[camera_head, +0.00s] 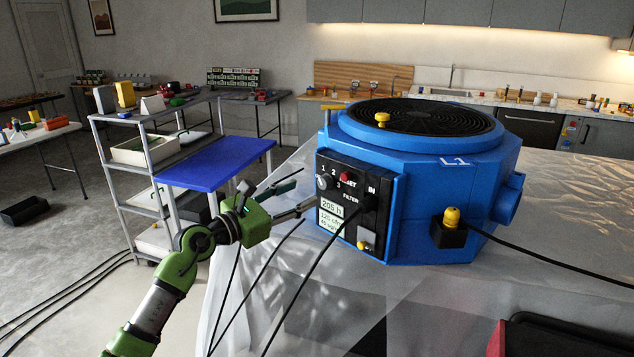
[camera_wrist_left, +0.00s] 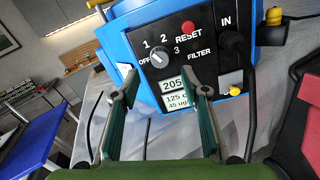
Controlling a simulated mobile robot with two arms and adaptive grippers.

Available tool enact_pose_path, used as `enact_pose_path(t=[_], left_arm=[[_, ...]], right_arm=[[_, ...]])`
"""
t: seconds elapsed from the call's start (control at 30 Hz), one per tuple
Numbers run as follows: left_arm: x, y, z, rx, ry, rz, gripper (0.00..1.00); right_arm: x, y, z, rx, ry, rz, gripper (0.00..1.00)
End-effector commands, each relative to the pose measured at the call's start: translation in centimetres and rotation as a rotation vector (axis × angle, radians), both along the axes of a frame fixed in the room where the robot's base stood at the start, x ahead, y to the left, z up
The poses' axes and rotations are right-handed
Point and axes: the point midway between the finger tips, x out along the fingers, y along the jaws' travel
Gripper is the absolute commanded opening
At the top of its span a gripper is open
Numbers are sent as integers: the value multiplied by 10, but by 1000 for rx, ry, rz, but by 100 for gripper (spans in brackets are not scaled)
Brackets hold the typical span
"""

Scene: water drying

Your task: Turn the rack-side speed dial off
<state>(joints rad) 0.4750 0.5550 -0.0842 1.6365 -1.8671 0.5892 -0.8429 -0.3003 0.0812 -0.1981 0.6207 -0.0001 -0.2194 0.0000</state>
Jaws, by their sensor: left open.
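The blue round-topped machine (camera_head: 450,195), marked L1, stands on a plastic-covered surface. Its black control panel (camera_head: 333,247) carries a grey speed dial (camera_head: 324,182) with OFF, 1, 2 and 3 around it. The dial also shows in the left wrist view (camera_wrist_left: 158,57), upper middle; I cannot tell surely which mark it points to. My left gripper (camera_head: 304,190) is open just in front of the panel. In the left wrist view its green-padded fingers (camera_wrist_left: 162,88) stand apart, with the dial beyond and slightly above the gap between their tips, seemingly untouched. My right gripper is not in view.
A red reset button (camera_head: 346,177) sits beside the dial, with a filter readout (camera_head: 330,217) below. Black cables hang in front of the panel.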

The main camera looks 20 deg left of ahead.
Motion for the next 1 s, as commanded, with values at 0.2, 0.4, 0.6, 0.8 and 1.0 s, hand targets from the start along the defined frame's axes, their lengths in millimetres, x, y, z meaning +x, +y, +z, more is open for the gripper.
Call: enact_pose_path(t=[0.2, 0.4, 0.6, 0.8, 1.0], left_arm=[[38, -20, 2, -4, 0, -1, 42], [57, -29, 0, -2, 1, 0, 42], [63, -32, -1, -1, 0, 0, 42], [63, -32, -1, -1, 0, 0, 42], [63, -32, -1, -2, 1, 0, 3]], right_arm=[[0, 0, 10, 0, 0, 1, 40], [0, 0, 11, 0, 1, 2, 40], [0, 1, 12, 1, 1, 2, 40], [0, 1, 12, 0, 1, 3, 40], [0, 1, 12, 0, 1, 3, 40]])
